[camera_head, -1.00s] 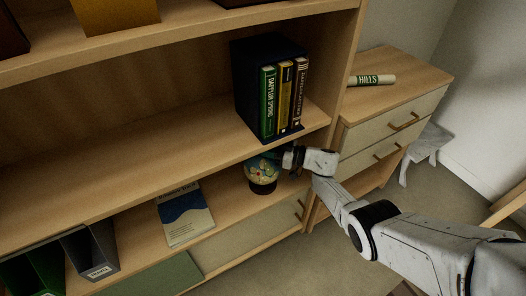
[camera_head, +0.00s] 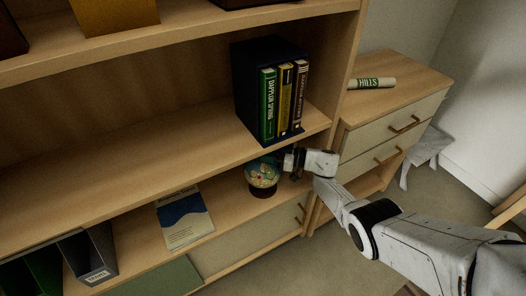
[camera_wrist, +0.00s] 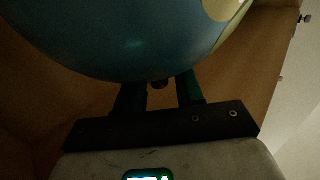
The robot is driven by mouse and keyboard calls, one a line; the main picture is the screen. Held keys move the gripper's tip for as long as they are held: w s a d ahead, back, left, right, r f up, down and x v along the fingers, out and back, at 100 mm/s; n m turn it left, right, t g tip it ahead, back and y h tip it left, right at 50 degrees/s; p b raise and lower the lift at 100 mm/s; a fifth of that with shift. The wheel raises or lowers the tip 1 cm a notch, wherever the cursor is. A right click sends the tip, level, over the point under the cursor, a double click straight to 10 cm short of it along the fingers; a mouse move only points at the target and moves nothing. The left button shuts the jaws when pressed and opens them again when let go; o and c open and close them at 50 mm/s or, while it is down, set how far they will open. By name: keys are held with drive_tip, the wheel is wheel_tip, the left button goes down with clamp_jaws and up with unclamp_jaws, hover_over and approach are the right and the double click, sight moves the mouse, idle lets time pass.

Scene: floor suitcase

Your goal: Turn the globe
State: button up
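The globe (camera_head: 262,174) is a small blue and cream ball on a dark round base, standing on the lower shelf below the upright books. My gripper (camera_head: 283,161) reaches in from the right and is at the globe's upper right side. In the wrist view the blue globe (camera_wrist: 135,38) fills the upper part, just in front of the gripper. Two dark fingers (camera_wrist: 160,92) show apart, with a gap between them. Their tips are hidden by the globe, so I cannot tell whether they touch it.
A shelf board (camera_head: 150,165) runs just above the globe. A blue and white book (camera_head: 184,218) lies to its left, with binders (camera_head: 90,255) farther left. Upright books (camera_head: 283,103) stand above. A drawer cabinet (camera_head: 400,100) stands at the right.

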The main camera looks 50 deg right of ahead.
drive_tip(key=p+v, duration=0.1)
drive_tip(key=v, duration=0.9)
drive_tip(key=shift+s+d, duration=0.2)
drive_tip(key=shift+s, duration=0.15)
drive_tip(key=shift+o, duration=0.3)
drive_tip(key=shift+w+f, duration=0.1)
